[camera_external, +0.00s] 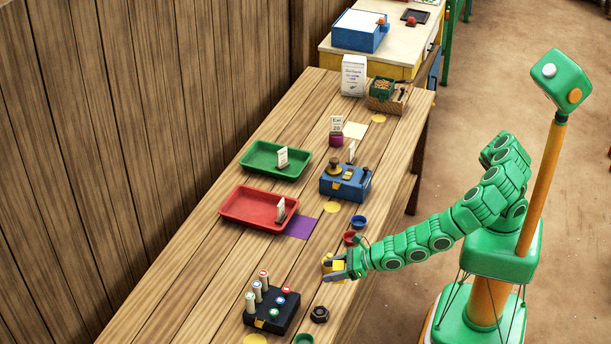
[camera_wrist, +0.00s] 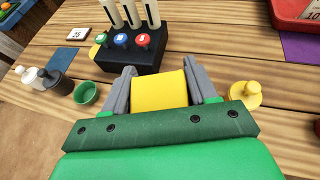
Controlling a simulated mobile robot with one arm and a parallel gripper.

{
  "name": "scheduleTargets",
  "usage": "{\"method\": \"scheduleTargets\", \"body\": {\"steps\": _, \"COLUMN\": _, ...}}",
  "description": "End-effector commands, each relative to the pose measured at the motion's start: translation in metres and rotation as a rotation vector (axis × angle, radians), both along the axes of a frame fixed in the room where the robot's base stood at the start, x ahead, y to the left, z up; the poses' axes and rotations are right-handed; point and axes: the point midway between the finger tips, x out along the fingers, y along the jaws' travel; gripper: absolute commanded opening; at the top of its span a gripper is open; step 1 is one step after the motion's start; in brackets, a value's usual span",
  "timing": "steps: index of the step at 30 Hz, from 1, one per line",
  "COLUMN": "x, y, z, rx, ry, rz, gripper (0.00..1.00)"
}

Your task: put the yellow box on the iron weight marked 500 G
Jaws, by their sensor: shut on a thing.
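The yellow box (camera_wrist: 160,90) is between the two grey fingers of my gripper (camera_wrist: 163,88) in the wrist view. My gripper is shut on it. In the external view my gripper (camera_external: 338,268) is low over the front part of the wooden table, with yellow showing at its fingers. I cannot tell how high the box is above the table. A dark, squat, many-sided weight (camera_external: 319,314) stands near the table's front edge, below my gripper in the external picture. It looks like the iron weight, but its marking is too small to read. I cannot make it out in the wrist view.
A black block (camera_external: 271,310) with upright pegs stands left of the weight; a green cup (camera_external: 304,339) is beside it. A yellow knobbed piece (camera_wrist: 247,95) is just right of my fingers. Red (camera_external: 349,238) and blue cups and a red tray (camera_external: 233,205) lie farther up.

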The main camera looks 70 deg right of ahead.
Motion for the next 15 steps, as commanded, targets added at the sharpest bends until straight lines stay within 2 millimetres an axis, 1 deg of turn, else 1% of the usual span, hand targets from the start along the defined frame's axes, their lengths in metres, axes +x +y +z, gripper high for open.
{"method": "scheduleTargets", "body": {"steps": 1, "x": 0.002, "y": 0.016, "z": -0.001, "rx": 0.009, "ry": 0.002, "rz": 0.017, "gripper": 0.26}}
{"method": "scheduleTargets", "body": {"steps": 6, "x": 0.011, "y": 0.055, "z": -0.001, "rx": 0.014, "ry": -0.005, "rz": 0.057, "gripper": 0.26}}
{"method": "scheduleTargets", "body": {"steps": 12, "x": 0.022, "y": 0.082, "z": 0.006, "rx": 0.018, "ry": -0.018, "rz": 0.08, "gripper": 0.26}}
{"method": "scheduleTargets", "body": {"steps": 15, "x": 0.025, "y": 0.086, "z": 0.007, "rx": 0.018, "ry": -0.021, "rz": 0.083, "gripper": 0.26}}
